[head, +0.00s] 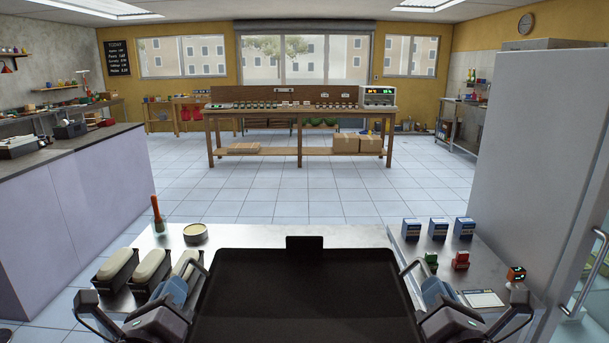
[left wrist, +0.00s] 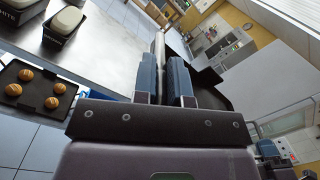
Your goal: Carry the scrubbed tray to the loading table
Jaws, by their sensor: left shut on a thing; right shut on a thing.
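The tray (head: 305,295) is a wide, flat black tray in front of me in the head view, its surface bare and dark. My left gripper (head: 178,288) is shut on its left side and my right gripper (head: 435,288) on its right side. In the left wrist view my left gripper's blue fingers (left wrist: 165,75) close on a thin rim piece, with the dark tray (left wrist: 210,92) to their right. A grey metal table (head: 265,236) lies beyond the tray. I cannot tell whether the tray touches it.
Loaf tins (head: 117,270), a round tin (head: 195,233) and a red-handled tool (head: 157,213) stand left of the tray. Blue boxes (head: 438,229) are at right. A tray of buns (left wrist: 36,90) shows in the left wrist view. Open floor leads to a wooden table (head: 300,112).

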